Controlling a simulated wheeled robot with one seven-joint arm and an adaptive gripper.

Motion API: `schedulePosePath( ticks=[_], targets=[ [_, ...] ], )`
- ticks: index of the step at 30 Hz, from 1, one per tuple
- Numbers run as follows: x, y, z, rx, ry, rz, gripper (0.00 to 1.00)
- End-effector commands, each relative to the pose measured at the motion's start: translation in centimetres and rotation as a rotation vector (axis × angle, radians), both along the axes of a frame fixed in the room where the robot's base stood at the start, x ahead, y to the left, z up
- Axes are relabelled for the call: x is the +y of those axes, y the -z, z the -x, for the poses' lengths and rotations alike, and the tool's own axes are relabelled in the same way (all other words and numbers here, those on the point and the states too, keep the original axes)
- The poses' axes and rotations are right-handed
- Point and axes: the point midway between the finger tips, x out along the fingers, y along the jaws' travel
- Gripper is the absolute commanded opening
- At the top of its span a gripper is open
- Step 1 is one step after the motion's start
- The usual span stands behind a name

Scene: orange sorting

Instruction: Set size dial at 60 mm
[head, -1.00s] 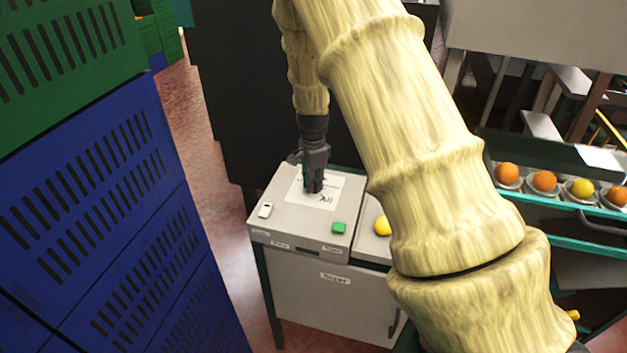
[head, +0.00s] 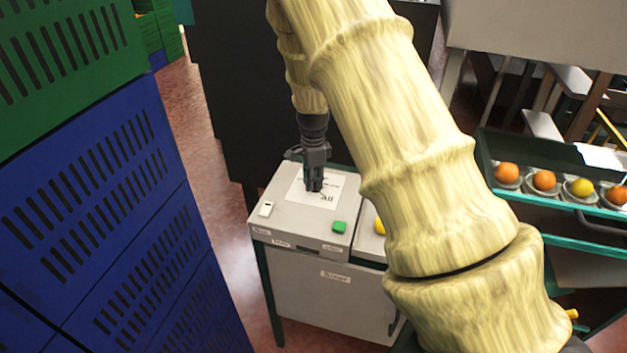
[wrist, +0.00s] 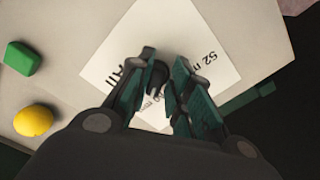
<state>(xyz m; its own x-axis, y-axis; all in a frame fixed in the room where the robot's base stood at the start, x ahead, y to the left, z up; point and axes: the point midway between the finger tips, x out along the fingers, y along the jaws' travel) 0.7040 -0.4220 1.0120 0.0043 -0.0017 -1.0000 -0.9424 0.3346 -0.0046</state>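The size dial's dark knob (wrist: 157,76) stands on a white printed sheet (wrist: 205,40) in the wrist view. The print "52 m" is readable beside it; the rest is partly covered. My gripper (wrist: 165,70) points down over the sheet with one finger on each side of the knob. I cannot tell whether both fingers press on it. In the head view my gripper (head: 314,187) hides the dial, and the sheet (head: 303,200) shows around it. The pointer's setting is not readable.
The pale box (head: 285,222) holds the sheet, a green button (head: 339,227) and a white switch (head: 266,209). Blue crates (head: 110,200) stand close on the left. Fruit sits in cups (head: 508,183) at the right.

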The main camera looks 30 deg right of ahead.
Motion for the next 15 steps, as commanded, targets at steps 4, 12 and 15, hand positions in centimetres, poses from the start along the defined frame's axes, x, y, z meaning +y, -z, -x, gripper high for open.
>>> schedulePosePath(
  ticks=[4, 12, 15],
  targets=[
    [0.05, 0.04, 0.07, 0.002, 0.000, -0.001, 0.36],
    [0.09, -0.11, 0.12, 0.003, -0.001, -0.001, 0.36],
    [0.11, -0.82, 0.08, 0.003, -0.001, -0.001, 0.36]
  ],
)
